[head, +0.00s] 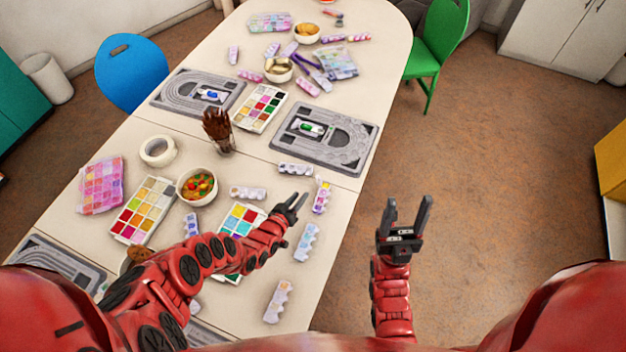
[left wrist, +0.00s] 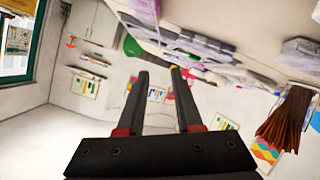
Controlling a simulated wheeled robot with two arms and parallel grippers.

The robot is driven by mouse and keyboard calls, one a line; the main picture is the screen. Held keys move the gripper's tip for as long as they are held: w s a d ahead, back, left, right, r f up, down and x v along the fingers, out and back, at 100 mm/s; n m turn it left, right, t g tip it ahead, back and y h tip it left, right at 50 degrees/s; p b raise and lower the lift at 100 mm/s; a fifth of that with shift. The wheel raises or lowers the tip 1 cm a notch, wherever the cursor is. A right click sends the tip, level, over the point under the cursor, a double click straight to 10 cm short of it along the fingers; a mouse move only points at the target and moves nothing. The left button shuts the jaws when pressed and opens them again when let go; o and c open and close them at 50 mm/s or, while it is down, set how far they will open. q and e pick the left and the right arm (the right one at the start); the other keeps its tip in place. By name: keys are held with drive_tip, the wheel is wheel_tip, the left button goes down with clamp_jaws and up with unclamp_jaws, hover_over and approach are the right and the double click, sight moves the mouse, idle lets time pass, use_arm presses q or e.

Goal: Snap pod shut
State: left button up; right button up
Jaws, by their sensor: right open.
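Several small pale strip-shaped pods lie on the table; I cannot tell which one the task means. One with purple and orange cells (head: 321,198) lies just right of my left gripper (head: 298,202). Others are a blue-tinted pod (head: 305,242), a pale pod (head: 278,301), a white pod (head: 247,193) and one by the board (head: 295,169). Lid positions are too small to tell. My left gripper is open and empty above the table; its parted fingers also show in the left wrist view (left wrist: 160,80). My right gripper (head: 407,207) is open and empty, over the floor right of the table.
Brushes (left wrist: 288,118) show in the left wrist view. The floor on the right (head: 490,200) is clear.

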sight(319, 181)
use_arm(q)
drive_tip(key=b+x, duration=0.2)
drive_tip(key=x, duration=0.1)
drive_tip(key=b+x, duration=0.5)
drive_tip(key=x, duration=0.2)
drive_tip(key=shift+s+a+f, duration=0.1)
drive_tip(key=shift+s+f, duration=0.05)
drive_tip(key=shift+f, duration=0.2)
drive_tip(key=shift+w+d+b, duration=0.35)
drive_tip(key=shift+w+b, duration=0.3)
drive_tip(key=shift+w, duration=0.05)
drive_tip(key=shift+r, duration=0.1)
clamp_jaws()
